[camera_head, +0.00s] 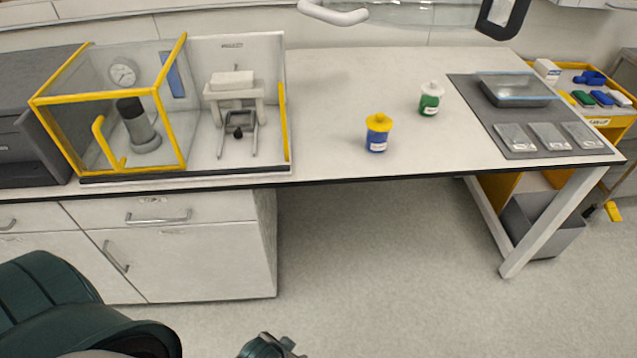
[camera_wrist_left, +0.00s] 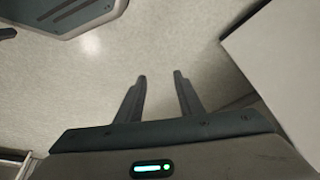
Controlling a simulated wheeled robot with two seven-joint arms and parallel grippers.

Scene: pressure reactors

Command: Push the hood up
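Two things could be the hood. A clear box with yellow edges and a yellow handle (camera_head: 105,143) stands on the left of the bench in the head view, over a dark grey cylinder and a gauge. At the top edge, a clear pane (camera_head: 420,14) with a white handle (camera_head: 334,14) is cut off by the picture. My left gripper (camera_wrist_left: 160,74) is open and empty over the floor in the left wrist view, apart from both. A dark part of mine shows at the bottom edge of the head view; I cannot tell which arm. My right gripper is not identifiable in view.
The white bench (camera_head: 335,90) is clear around a blue jar with yellow lid (camera_head: 377,133) and a green-labelled jar (camera_head: 430,100). A grey mat (camera_head: 470,95) holds a tray and several small packs. Drawers (camera_head: 180,250) lie below the box. A pale panel stands near the left gripper.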

